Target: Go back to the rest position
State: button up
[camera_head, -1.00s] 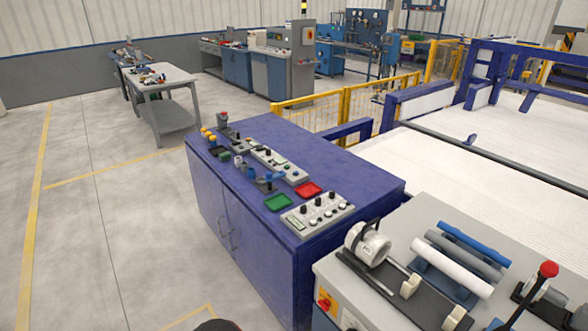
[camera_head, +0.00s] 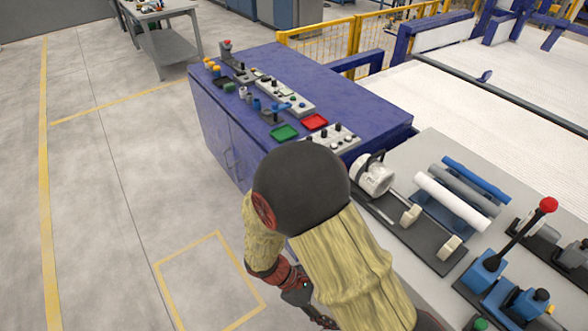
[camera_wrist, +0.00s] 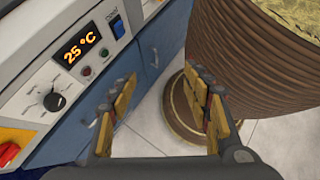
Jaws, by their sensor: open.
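My gripper (camera_wrist: 160,82) is open in the wrist view, with nothing between its two fingers. It points down past the front of a control cabinet (camera_wrist: 155,45) toward the floor. In the head view my arm, with a black elbow and yellowish covers, is bent at the lower middle. Its lower end hangs beside the workbench, and the fingers cannot be made out there. A blue pipe (camera_head: 476,179), a grey pipe (camera_head: 465,190) and a white pipe (camera_head: 451,201) lie side by side on the workbench holder.
The workbench (camera_head: 440,150) carries a white motor-like unit (camera_head: 373,177) and a red-knobbed lever (camera_head: 548,205). A blue cabinet (camera_head: 340,85) with controls stands behind. An orange-digit display (camera_wrist: 79,46) is close left of the gripper. Open floor (camera_head: 110,200) lies left.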

notch_tip(320, 180, up, 17)
jog(key=m+t+y, duration=0.2)
jog(key=m+y, duration=0.6)
jog(key=m, duration=0.2)
jog(key=d+r+m+t, duration=0.2)
jog(key=d+r+t, duration=0.1)
jog(key=r, duration=0.4)
jog(key=s+d+r+m+t+y, duration=0.1)
jog(key=d+r+m+t, duration=0.1)
jog(key=r, duration=0.6)
jog(key=d+t, duration=0.1)
jog(key=d, duration=0.1)
jog(key=shift+s+d+r+m+t, duration=0.15)
jog(key=shift+d+r+m+t, duration=0.1)
jog(key=shift+d+m+t, duration=0.1)
